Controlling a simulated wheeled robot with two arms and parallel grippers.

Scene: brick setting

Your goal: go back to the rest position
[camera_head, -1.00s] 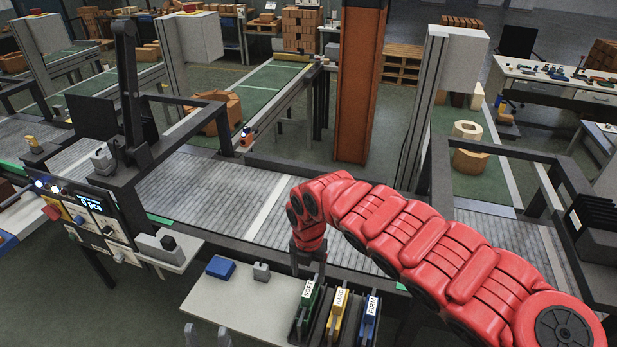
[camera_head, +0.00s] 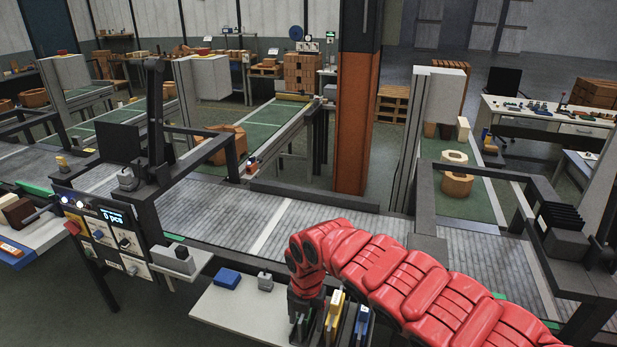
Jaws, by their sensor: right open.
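My red right arm comes in from the lower right. Its gripper (camera_head: 302,318) points down, open, at the left end of a small rack on the white side table. The gripper partly hides the green-handled item there, and I cannot tell whether it touches it. A yellow-handled item (camera_head: 334,310) and a blue-handled item (camera_head: 361,321) stand upright in the rack just right of the gripper. My left gripper is not in view.
The white side table (camera_head: 235,308) carries a blue block (camera_head: 227,278) and a small grey block (camera_head: 265,281). The roller conveyor (camera_head: 215,210) runs behind it. A control panel (camera_head: 103,235) stands at left, and an orange-brown pillar (camera_head: 355,135) stands behind the conveyor.

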